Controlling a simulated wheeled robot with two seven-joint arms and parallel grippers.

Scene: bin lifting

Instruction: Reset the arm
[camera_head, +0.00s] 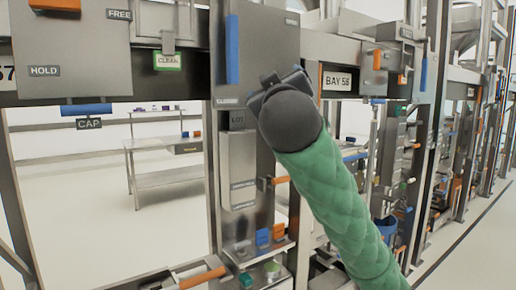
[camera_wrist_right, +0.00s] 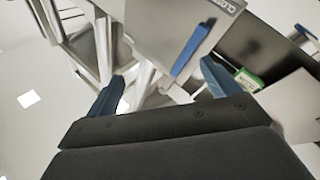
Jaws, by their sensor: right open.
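My right arm (camera_head: 340,195), in a green sleeve with a dark rounded wrist, rises from the lower right in the head view. Its right gripper (camera_head: 280,82) is mostly hidden behind the wrist, in front of a grey panel (camera_head: 262,45) with an upright blue handle (camera_head: 232,50). In the right wrist view the blue fingers of the right gripper (camera_wrist_right: 163,88) are spread apart, with nothing held between them. The blue handle (camera_wrist_right: 190,55) and a "CLOSED" label (camera_wrist_right: 222,4) show beyond them. I cannot tell the exact gap to the panel. My left gripper is in neither view.
A steel crossbeam (camera_head: 175,75) and uprights form a rack close ahead. A grey "LOT" box (camera_head: 238,165) hangs below the panel. A floor aisle (camera_head: 465,245) lies open at the right.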

